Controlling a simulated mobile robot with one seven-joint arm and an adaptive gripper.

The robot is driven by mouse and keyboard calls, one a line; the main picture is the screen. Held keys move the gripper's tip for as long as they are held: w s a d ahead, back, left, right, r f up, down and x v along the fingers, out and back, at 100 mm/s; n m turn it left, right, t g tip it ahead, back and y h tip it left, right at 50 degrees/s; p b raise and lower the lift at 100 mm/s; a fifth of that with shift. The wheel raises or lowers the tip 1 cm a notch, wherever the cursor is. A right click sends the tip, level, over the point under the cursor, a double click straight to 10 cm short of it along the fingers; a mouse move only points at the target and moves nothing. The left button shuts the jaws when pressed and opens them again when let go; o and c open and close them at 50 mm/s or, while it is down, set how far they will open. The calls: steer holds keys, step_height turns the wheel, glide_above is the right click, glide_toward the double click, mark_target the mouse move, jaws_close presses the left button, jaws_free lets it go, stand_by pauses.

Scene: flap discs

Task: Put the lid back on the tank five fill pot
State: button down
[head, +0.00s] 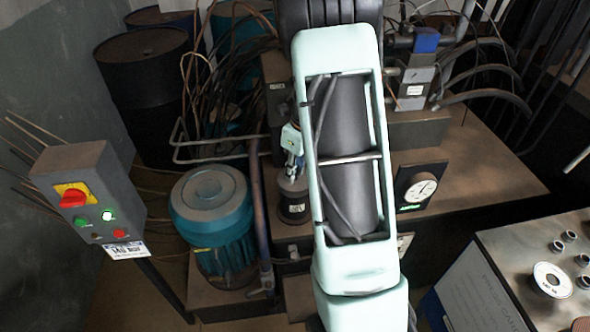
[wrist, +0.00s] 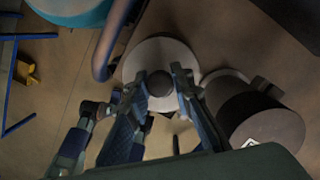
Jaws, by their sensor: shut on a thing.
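The lid is a round grey disc (wrist: 150,57) with a dark knob (wrist: 160,83) in the wrist view. My gripper (wrist: 161,85) has its fingers on both sides of the knob and is shut on it. In the head view my gripper (head: 293,170) points down, with the lid (head: 291,183) just under it. A dark cylindrical pot (head: 293,208) with a white label shows directly below the lid there. In the wrist view a dark labelled cylinder (wrist: 262,122), apparently this pot, is right of the lid. Its opening is not clear, and I cannot tell the height gap.
A teal motor (head: 211,215) stands left of the pot, with a vertical pipe (head: 259,205) between them. A gauge (head: 420,190) is to the right. A control box (head: 92,195) is at far left. My arm hides much of the tank top.

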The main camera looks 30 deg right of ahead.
steer(key=shift+f+b, duration=0.5)
steer(key=shift+f, duration=0.5)
steer(key=c, duration=1.6)
jaws_free()
steer(key=o, duration=0.5)
steer(key=shift+r, duration=0.15)
step_height(320, 180, up, 6)
steer(key=p, duration=0.5)
steer(key=shift+p, duration=0.35)
